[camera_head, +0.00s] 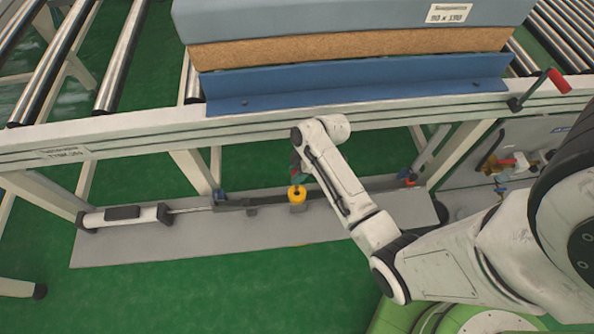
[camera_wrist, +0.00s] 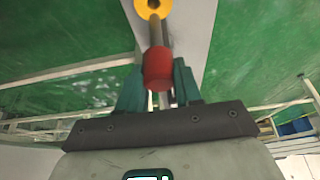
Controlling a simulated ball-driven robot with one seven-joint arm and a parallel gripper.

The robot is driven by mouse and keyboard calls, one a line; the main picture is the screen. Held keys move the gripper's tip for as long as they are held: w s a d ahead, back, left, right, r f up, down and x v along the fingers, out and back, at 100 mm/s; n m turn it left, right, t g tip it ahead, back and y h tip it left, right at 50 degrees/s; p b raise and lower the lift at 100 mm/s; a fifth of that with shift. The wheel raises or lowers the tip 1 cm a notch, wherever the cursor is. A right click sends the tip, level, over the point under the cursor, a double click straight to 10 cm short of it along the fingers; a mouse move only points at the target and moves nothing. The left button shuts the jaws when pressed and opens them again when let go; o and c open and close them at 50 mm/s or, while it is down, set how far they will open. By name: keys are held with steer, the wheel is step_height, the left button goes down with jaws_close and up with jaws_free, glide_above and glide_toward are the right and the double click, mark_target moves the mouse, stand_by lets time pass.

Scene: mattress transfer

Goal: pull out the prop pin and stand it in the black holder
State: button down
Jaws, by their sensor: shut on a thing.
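The prop pin (camera_wrist: 157,70) has a red knob and a grey metal shaft. My gripper (camera_wrist: 157,96) has teal fingers and is shut on the pin at the knob end. In the wrist view the shaft points up the picture to a yellow ring (camera_wrist: 165,9) with a dark hole. The tip overlaps the ring's near edge; I cannot tell if it is clear of the hole. In the head view my gripper (camera_head: 299,174) is just above the yellow ring (camera_head: 297,195), and my wrist mostly hides the pin. I cannot pick out the black holder with certainty.
The yellow ring stands on a grey base plate (camera_head: 330,228) beside a dark bar and a white cylinder (camera_head: 125,215). Above is the conveyor's white side rail (camera_head: 150,125), with a blue-grey mattress (camera_head: 310,15) behind it. A red-handled crank (camera_head: 558,80) sticks out at right.

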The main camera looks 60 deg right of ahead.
steer(key=shift+r+p, duration=3.1)
steer(key=shift+r, duration=0.15)
steer(key=shift+f, duration=0.1)
